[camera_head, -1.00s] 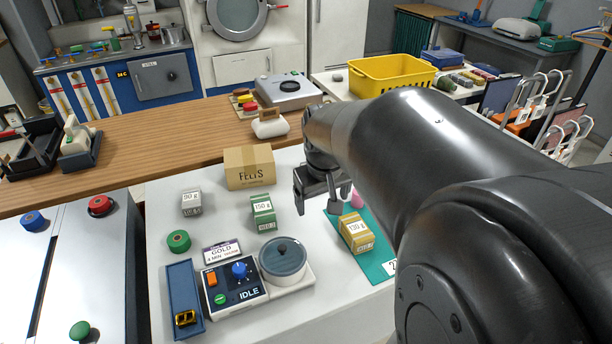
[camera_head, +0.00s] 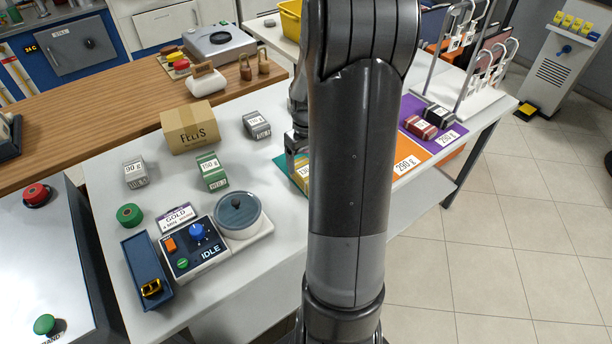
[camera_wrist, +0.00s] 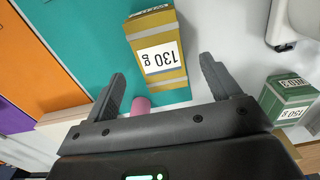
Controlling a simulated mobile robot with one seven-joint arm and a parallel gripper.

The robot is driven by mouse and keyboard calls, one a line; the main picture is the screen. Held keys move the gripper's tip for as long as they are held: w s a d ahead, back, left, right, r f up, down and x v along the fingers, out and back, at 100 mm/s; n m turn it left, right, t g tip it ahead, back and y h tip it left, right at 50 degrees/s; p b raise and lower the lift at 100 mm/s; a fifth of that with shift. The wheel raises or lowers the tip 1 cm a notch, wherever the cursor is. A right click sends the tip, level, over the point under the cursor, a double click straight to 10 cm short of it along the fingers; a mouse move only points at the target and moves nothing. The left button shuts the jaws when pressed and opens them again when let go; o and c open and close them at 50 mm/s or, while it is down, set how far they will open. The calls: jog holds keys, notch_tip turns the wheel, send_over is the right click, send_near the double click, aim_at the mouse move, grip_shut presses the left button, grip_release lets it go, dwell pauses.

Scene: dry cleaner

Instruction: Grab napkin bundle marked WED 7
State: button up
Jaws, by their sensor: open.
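Several boxy bundles with weight labels lie on the white table (camera_head: 110,190). A yellow bundle reading 130 g (camera_wrist: 157,55) lies on the teal mat (camera_wrist: 90,45). Its edge also shows in the head view (camera_head: 303,172), mostly hidden by my arm. A green 150 g bundle (camera_head: 211,172), a grey 90 g bundle (camera_head: 134,173) and another grey bundle (camera_head: 257,125) stand to the left. I cannot read WED 7 on any of them. My gripper (camera_wrist: 162,68) is open and empty, its fingers to either side of the yellow bundle's near end in the picture; the head view (camera_head: 297,142) shows it over the mat.
A small pink cylinder (camera_wrist: 141,105) is by one finger. Orange (camera_head: 412,155) and purple (camera_head: 415,108) mats lie right, the purple with red and black bundles. White racks stand beyond.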

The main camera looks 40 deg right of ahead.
jog(key=shift+f, duration=3.45)
jog(key=shift+c, duration=0.3)
jog(key=c, duration=1.1)
